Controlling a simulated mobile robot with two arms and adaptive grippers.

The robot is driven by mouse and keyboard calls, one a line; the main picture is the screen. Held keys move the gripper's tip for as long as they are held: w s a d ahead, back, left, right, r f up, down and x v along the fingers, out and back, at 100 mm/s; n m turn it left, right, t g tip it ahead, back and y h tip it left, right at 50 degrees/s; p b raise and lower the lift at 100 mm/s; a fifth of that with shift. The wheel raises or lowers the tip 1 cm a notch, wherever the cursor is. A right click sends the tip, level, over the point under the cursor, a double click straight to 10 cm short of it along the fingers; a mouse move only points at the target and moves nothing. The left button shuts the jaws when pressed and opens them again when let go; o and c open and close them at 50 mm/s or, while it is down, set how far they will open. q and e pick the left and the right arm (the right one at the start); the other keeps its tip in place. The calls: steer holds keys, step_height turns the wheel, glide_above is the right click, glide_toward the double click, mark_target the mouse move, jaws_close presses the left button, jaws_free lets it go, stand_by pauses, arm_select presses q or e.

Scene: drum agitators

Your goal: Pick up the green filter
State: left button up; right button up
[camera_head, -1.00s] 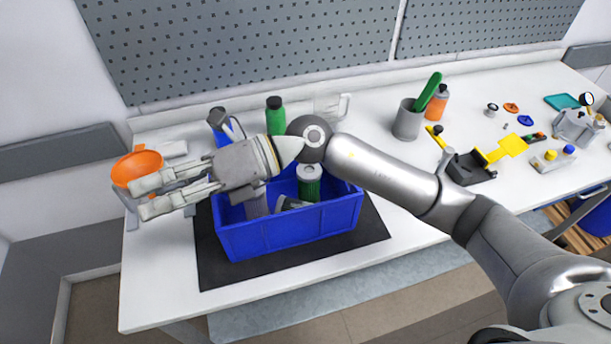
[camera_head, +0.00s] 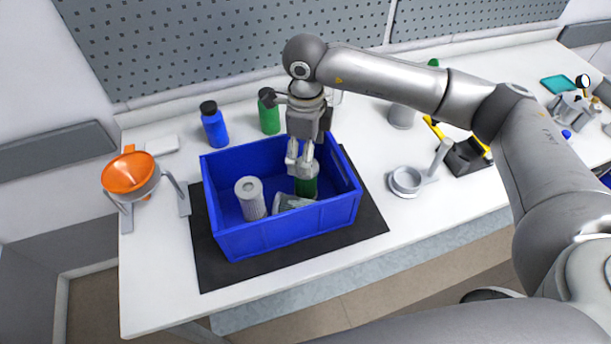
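The green filter (camera_head: 307,187) stands upright in the right part of the blue crate (camera_head: 288,223). Its top is hidden behind my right gripper (camera_head: 299,168). That gripper points down into the crate, with its fingertips at the filter's upper left side in the picture. Whether the fingers touch the filter or are closed on it cannot be told. My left gripper is not in view.
The crate also holds a white filter (camera_head: 250,198) and a grey part (camera_head: 292,203) lying low. A black mat (camera_head: 220,270) lies under the crate. Blue (camera_head: 214,125) and green (camera_head: 268,112) bottles stand behind it. An orange funnel (camera_head: 130,172) is at left, a round holder (camera_head: 405,181) at right.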

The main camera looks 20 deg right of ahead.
mark_target(306, 181)
steer(key=shift+f, duration=0.3)
step_height(306, 181, down, 4)
steer(key=p, duration=0.3)
steer(key=shift+w+a+f, duration=0.1)
steer(key=shift+f, duration=0.65)
steer(key=c, duration=1.4)
